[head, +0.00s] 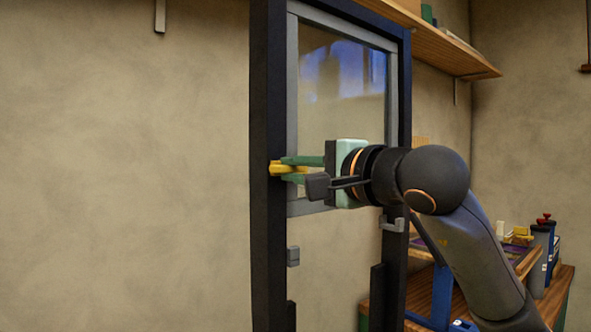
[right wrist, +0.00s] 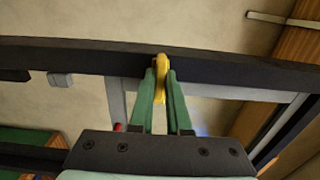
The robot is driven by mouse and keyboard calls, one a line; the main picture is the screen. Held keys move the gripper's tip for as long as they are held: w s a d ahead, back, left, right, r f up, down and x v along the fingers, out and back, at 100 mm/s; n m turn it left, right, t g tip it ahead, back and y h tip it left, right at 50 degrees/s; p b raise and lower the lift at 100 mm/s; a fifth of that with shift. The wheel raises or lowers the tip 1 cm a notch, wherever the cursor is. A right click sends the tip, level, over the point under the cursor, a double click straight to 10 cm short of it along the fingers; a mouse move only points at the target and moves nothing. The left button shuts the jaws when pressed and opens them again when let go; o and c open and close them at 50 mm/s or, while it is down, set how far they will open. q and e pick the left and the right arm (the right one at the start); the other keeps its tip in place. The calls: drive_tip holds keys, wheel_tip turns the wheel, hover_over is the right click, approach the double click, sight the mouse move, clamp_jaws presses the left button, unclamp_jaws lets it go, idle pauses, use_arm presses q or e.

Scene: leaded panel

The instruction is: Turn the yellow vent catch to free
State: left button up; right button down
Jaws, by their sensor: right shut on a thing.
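The yellow vent catch (head: 277,168) sits on the dark left post of the panel frame in the head view, beside the grey-framed glass pane (head: 342,110). My right gripper (head: 291,170) reaches in from the right, with its green fingers on either side of the catch. In the right wrist view the two fingers (right wrist: 161,82) close together on the yellow catch (right wrist: 161,70). The fingers hide part of the catch. My left gripper is in neither view.
The dark frame (head: 262,240) stands upright before a plain wall. A grey handle (head: 392,224) and a small grey block (head: 293,256) are lower on the frame. A wooden shelf (head: 455,50) is at upper right. A bench (head: 560,285) with bottles stands at lower right.

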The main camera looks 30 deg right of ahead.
drive_tip(key=shift+m, duration=0.3)
drive_tip(key=m+b, duration=0.1)
drive_tip(key=m, duration=0.2)
drive_tip(key=shift+m, duration=0.4)
drive_tip(key=m+b, duration=0.1)
drive_tip(key=m, duration=0.3)
drive_tip(key=shift+m, duration=0.3)
drive_tip(key=m+b, duration=0.1)
drive_tip(key=m, duration=0.3)
drive_tip(key=m+b, duration=0.1)
drive_tip(key=m, duration=0.3)
drive_tip(key=shift+m, duration=0.6)
drive_tip(key=c, duration=0.9)
unclamp_jaws()
